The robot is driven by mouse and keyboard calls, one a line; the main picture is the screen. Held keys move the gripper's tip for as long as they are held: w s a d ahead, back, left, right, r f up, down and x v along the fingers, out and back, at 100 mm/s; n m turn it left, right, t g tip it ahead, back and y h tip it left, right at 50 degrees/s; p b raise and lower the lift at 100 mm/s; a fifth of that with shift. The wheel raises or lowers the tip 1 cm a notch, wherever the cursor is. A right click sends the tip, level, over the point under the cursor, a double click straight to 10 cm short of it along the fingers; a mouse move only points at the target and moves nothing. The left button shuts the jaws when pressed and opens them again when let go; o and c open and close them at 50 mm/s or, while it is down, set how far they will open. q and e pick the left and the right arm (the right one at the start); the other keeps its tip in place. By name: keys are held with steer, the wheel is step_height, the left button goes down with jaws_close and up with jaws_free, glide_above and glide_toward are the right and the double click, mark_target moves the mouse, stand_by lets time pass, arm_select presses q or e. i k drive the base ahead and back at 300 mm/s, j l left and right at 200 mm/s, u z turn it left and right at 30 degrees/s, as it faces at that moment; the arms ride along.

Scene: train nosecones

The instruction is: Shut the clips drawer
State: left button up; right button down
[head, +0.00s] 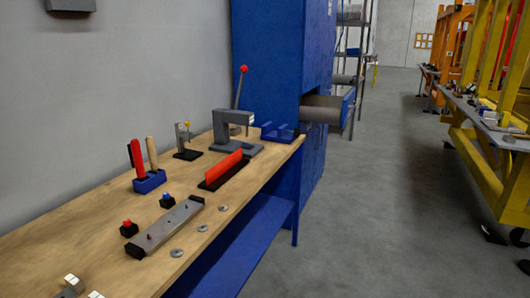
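A tall blue cabinet (275,60) stands at the far end of the workbench. One drawer (322,109) sticks out of its right-hand side, with grey-brown sides and a blue front panel (349,105). The drawer is pulled well out. No label is readable, so I cannot tell from the picture that it is the clips drawer, and its contents are hidden.
A wooden workbench (95,236) on the left carries a grey press (235,130), a red part in a black holder (224,168), a blue tool holder (149,181) and a metal bar (168,226). Open grey floor (370,200) lies right. Yellow frames (490,150) stand far right.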

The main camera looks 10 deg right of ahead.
mark_target(324, 104)
steer(key=i+l+z, duration=0.15)
steer(key=i+l, duration=0.3)
steer(key=i+l+z, duration=0.15)
steer(key=i+l, duration=0.2)
steer(key=i+l+z, duration=0.15)
steer(key=i+l, duration=0.2)
steer(key=i, duration=0.2)
steer(key=i+l+z, duration=0.15)
steer(key=i, duration=0.35)
steer(key=i+l+u, duration=0.1)
steer(key=i, duration=0.35)
steer(key=i+l, duration=0.35)
steer(key=i+j+u, duration=0.05)
